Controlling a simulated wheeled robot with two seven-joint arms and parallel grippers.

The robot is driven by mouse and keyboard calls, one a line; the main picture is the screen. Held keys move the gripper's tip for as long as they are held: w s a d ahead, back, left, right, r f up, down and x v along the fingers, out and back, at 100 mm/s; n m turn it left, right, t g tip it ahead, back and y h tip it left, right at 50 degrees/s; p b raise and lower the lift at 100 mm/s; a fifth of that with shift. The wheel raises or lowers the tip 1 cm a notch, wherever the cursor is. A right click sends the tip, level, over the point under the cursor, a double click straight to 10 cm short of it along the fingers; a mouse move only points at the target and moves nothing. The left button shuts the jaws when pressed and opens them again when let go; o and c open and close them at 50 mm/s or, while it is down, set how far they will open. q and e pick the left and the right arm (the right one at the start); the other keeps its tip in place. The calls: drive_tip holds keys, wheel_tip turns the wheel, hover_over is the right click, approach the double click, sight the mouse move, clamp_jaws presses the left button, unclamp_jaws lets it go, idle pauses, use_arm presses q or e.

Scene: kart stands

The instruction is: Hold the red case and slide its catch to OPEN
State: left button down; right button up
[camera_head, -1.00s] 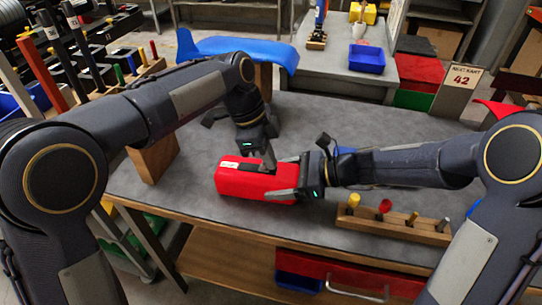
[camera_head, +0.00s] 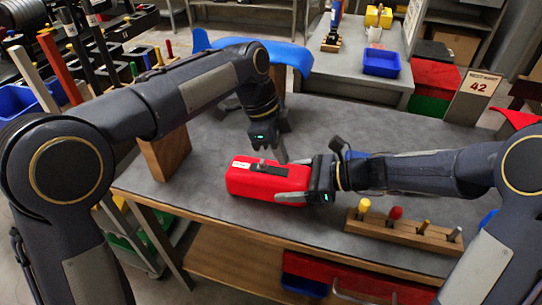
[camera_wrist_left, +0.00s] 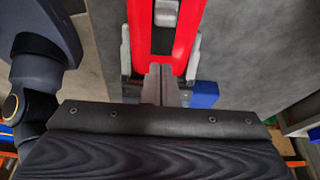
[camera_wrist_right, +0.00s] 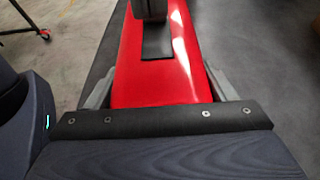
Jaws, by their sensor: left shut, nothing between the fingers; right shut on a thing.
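The red case (camera_head: 240,183) lies lengthwise above the grey table, a white label on its top. A small grey catch (camera_head: 262,161) stands at the label end of a dark slot; it also shows in the left wrist view (camera_wrist_left: 166,16). My right gripper (camera_head: 284,180) is shut on the case's right end, one finger along each side. My left gripper (camera_head: 284,161) is shut and empty, fingertips down, to the right of the catch and apart from it. In the right wrist view the case (camera_wrist_right: 130,62) runs away between the fingers. Any lettering is too small to read.
A wooden rack (camera_head: 400,228) with several coloured pegs stands at the table's front right. A wooden block (camera_head: 165,153) stands at the left. Bare grey table (camera_head: 215,140) lies behind the case.

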sight(268, 170)
use_arm(q)
drive_tip(key=v, duration=0.8)
drive_tip(key=shift+a, duration=0.15)
use_arm(e)
drive_tip(key=o, duration=1.2)
